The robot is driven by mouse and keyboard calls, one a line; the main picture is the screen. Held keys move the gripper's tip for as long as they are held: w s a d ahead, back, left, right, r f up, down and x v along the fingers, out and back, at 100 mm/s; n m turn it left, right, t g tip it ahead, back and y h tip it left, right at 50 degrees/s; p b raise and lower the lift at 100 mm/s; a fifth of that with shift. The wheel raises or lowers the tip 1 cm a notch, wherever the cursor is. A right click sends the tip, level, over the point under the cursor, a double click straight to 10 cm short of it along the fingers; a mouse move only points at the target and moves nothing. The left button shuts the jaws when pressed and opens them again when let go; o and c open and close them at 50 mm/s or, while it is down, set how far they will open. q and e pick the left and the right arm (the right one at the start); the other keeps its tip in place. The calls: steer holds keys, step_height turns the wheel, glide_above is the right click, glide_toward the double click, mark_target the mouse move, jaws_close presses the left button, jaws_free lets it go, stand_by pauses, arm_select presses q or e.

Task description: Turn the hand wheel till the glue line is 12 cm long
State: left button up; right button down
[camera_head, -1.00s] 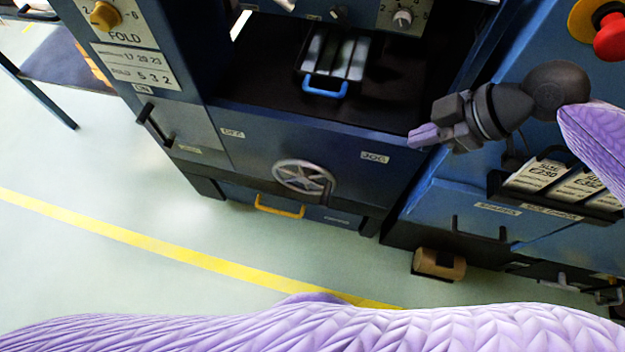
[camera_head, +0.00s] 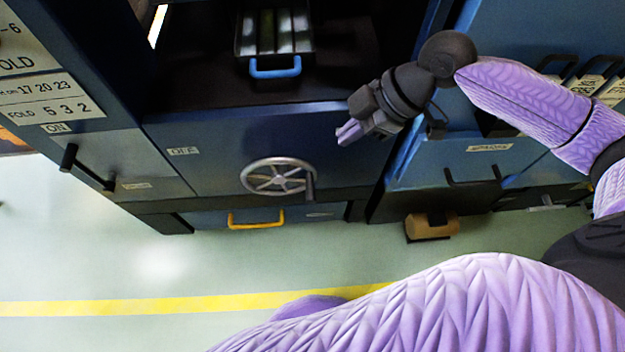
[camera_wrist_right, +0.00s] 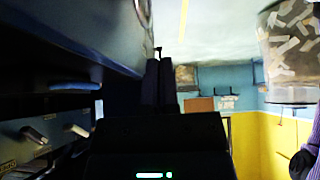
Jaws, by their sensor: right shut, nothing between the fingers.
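The hand wheel (camera_head: 277,177) is a grey spoked ring with a dark handle (camera_head: 310,186) on its right side, on the front of the blue machine. My right gripper (camera_head: 347,133) is shut and empty, above and to the right of the wheel and apart from it. In the right wrist view its dark fingers (camera_wrist_right: 160,82) lie side by side, and a piece of the grey wheel rim seems to show at the top edge. The glue line is not visible in these frames. My left gripper is not in view.
A tray with a blue handle (camera_head: 275,68) sits in the machine's opening. A yellow handle (camera_head: 256,218) is below the wheel. A black lever handle (camera_head: 88,168) sticks out at left. A brown block (camera_head: 431,227) lies low at right. Floor in front is clear.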

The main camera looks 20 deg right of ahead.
step_height(320, 180, down, 3)
steer(key=b, duration=0.7)
glide_above(314, 177)
steer(key=s+a, duration=0.1)
steer(key=s, duration=0.1)
step_height(314, 177, down, 8)
steer(key=shift+w, duration=0.1)
step_height(314, 177, down, 3)
steer(key=shift+d+r+b, duration=0.15)
steer(key=shift+b, duration=0.8)
steer(key=shift+d+f+b, duration=0.1)
steer(key=shift+f+b, duration=0.2)
steer(key=shift+f, duration=0.05)
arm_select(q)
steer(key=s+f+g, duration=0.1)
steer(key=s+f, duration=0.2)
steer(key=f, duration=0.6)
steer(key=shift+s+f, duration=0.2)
